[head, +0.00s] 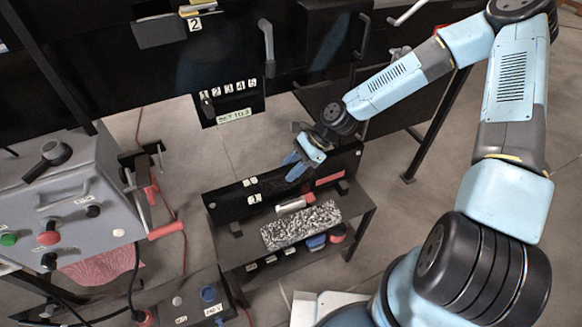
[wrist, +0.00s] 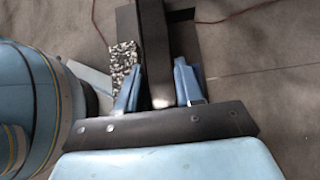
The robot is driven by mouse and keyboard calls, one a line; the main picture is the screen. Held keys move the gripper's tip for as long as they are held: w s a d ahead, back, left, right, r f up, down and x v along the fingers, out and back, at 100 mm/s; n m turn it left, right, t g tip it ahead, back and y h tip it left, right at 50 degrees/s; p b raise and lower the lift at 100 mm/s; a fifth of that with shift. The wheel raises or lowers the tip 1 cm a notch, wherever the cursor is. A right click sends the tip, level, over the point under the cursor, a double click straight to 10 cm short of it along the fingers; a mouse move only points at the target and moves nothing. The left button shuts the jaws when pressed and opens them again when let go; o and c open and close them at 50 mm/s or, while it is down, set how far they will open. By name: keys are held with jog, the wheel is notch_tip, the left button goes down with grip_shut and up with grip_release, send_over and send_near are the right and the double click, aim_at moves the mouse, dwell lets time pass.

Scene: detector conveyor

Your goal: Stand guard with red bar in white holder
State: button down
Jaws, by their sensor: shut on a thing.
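A black upright panel (head: 280,186), the guard as far as I can tell, stands along the back of a low dark table in the head view. A red bar (head: 330,178) lies on its face at the right. A small white piece with a reddish end (head: 291,206), perhaps the white holder, sits in front of the panel. My gripper (head: 293,169) is at the panel's top edge. In the wrist view its two blue fingers (wrist: 158,88) stand either side of the dark panel (wrist: 153,40), shut on it. The panel's lower edge is partly hidden.
A speckled block (head: 300,225) lies on the low table (head: 360,205) in front of the panel. A grey control box (head: 70,190) with levers and buttons stands at the left. Black machinery (head: 210,60) with numbered hooks is behind. Bare floor lies to the right.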

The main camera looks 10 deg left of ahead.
jog(key=c, duration=0.6)
grip_release()
jog(key=shift+f, duration=0.1)
jog(key=shift+c, duration=0.2)
jog(key=shift+d, duration=0.1)
jog(key=v, duration=1.3)
jog(key=shift+w+d+r, duration=0.15)
jog(key=shift+r, duration=0.1)
